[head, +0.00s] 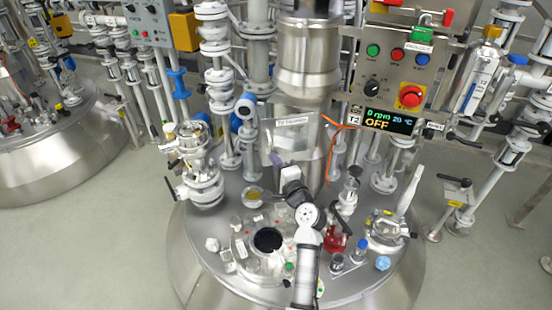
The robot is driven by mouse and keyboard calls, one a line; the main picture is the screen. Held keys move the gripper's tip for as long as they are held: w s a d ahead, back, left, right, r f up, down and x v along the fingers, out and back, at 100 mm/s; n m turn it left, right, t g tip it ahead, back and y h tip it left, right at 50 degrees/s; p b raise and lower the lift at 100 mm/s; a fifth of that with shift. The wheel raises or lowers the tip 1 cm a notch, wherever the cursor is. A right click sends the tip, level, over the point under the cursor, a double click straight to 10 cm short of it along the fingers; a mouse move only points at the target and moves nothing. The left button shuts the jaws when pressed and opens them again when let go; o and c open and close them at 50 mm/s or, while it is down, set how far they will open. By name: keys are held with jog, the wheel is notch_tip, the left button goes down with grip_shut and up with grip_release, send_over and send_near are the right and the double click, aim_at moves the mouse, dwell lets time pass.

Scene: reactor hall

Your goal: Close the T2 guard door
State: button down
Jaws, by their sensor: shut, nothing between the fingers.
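The T2 guard door (293,135) is a clear panel with a white label strip along its top. It stands in front of the steel agitator column (308,60) above the vessel T2. The panel appears to stand out from the column, but how far it is open is hard to tell. My gripper (277,159) is small in the head view, at the lower part of the panel, with my arm reaching up from the bottom. It is shut and empty. Whether it touches the panel cannot be told. My wrist hides part of the panel's lower edge.
The vessel lid (225,240) carries an open dark port (267,240), several valves, a red clamp (336,240) and small bottles. An orange cable (333,145) hangs right of the door. The control panel (397,75) is at upper right; its display (383,121) reads 0 rpm, OFF.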

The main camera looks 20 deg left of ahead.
aim_at(264, 147)
jog(key=shift+w, duration=0.1)
dwell(0.3)
jog(key=b+x, duration=0.1)
jog(key=x, duration=0.2)
jog(key=b+x, duration=0.1)
jog(key=x, duration=0.1)
jog(key=f+b+x, duration=0.1)
jog(key=x, duration=0.2)
jog(key=shift+w+a, duration=0.1)
jog(key=shift+a, duration=0.3)
jog(key=shift+w+a+r+b, duration=0.1)
jog(key=shift+w+a+b, duration=0.2)
jog(key=shift+w, duration=0.25)
jog(key=shift+w+a+b, duration=0.25)
jog(key=shift+w, duration=0.3)
